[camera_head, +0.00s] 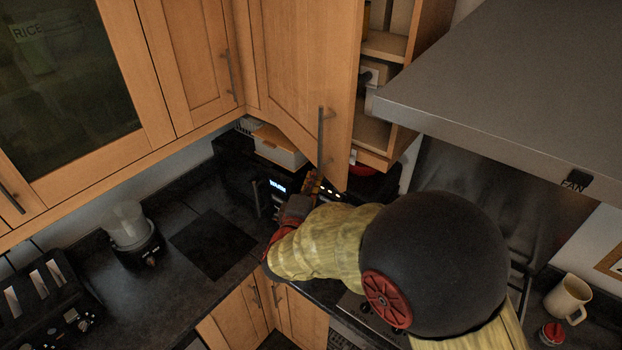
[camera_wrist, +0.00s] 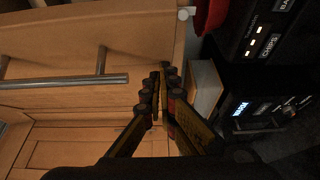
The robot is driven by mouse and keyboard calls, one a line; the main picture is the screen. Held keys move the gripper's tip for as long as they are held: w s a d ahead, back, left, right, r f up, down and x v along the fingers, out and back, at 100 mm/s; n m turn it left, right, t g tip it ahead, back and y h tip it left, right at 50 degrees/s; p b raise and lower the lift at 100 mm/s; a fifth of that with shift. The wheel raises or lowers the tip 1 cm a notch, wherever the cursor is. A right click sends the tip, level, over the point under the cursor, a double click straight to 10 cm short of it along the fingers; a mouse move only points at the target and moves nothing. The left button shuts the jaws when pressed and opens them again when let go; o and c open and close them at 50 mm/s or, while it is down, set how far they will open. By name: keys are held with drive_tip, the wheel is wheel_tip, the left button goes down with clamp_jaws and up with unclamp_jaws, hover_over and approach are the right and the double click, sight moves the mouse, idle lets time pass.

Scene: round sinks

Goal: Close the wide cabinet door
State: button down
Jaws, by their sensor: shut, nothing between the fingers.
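The open wooden upper cabinet door (camera_head: 290,60) stands swung out from its cabinet (camera_head: 385,46), whose shelves show to its right. Its metal bar handle (camera_head: 320,140) is near the door's free edge. My gripper (camera_head: 316,184) is at the door's lower corner, just below the handle, partly hidden by my arm. In the wrist view the door (camera_wrist: 100,105) fills the left side, with its handle (camera_wrist: 65,80) left of my gripper (camera_wrist: 164,72). The fingers are together and empty, in front of the door near its edge. I cannot tell whether they touch it.
A range hood (camera_head: 500,80) stands right of the open cabinet. Below are a dark counter (camera_head: 190,205), a blender-like appliance (camera_head: 130,230), a toaster (camera_head: 45,290) and a black appliance with a lit display (camera_head: 275,186). A mug (camera_head: 568,298) is at the right.

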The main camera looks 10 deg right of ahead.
drive_tip(key=w+d, duration=0.2)
drive_tip(key=d, duration=0.3)
drive_tip(key=w+d+b, duration=0.1)
drive_tip(key=w+d, duration=0.1)
drive_tip(key=d, duration=0.4)
drive_tip(key=w+d+b, duration=0.1)
drive_tip(key=w+d, duration=0.1)
drive_tip(key=d, duration=0.3)
drive_tip(key=shift+w+d+f, duration=0.1)
drive_tip(key=shift+w+d, duration=0.05)
drive_tip(key=shift+w, duration=0.2)
drive_tip(key=shift+a, duration=0.2)
drive_tip(key=shift+s, duration=0.1)
